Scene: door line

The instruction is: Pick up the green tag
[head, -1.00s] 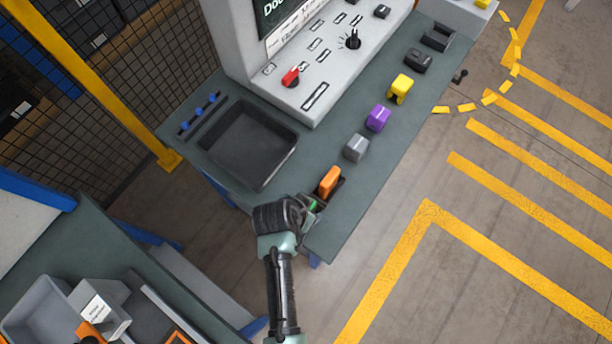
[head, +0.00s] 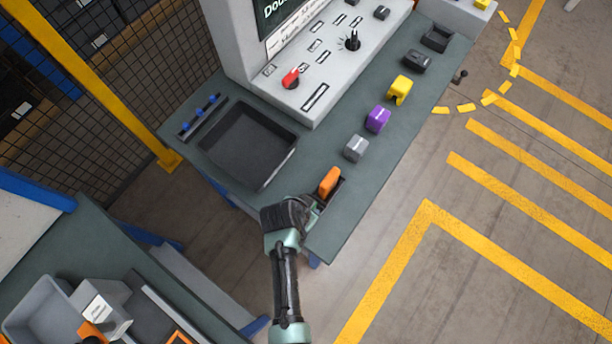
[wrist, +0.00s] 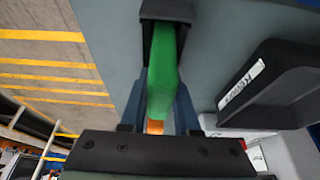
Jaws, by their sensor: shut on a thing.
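The green tag (wrist: 163,75) is a flat upright slab in the wrist view, with its far end at a dark holder (wrist: 166,11). My gripper (wrist: 160,105) is shut on it, one finger on each side. I cannot tell whether the tag still sits in the holder. In the head view my gripper (head: 311,208) is at the near corner of the green-grey bench (head: 345,218), just below the orange tag (head: 329,182). The green tag is hidden behind my gripper there.
Grey (head: 356,148), purple (head: 378,119) and yellow (head: 399,89) pieces stand in a row up the bench. A dark tray (head: 246,145) lies to the left. A control panel (head: 318,75) with a red knob (head: 291,78) stands behind. Striped floor is open on the right.

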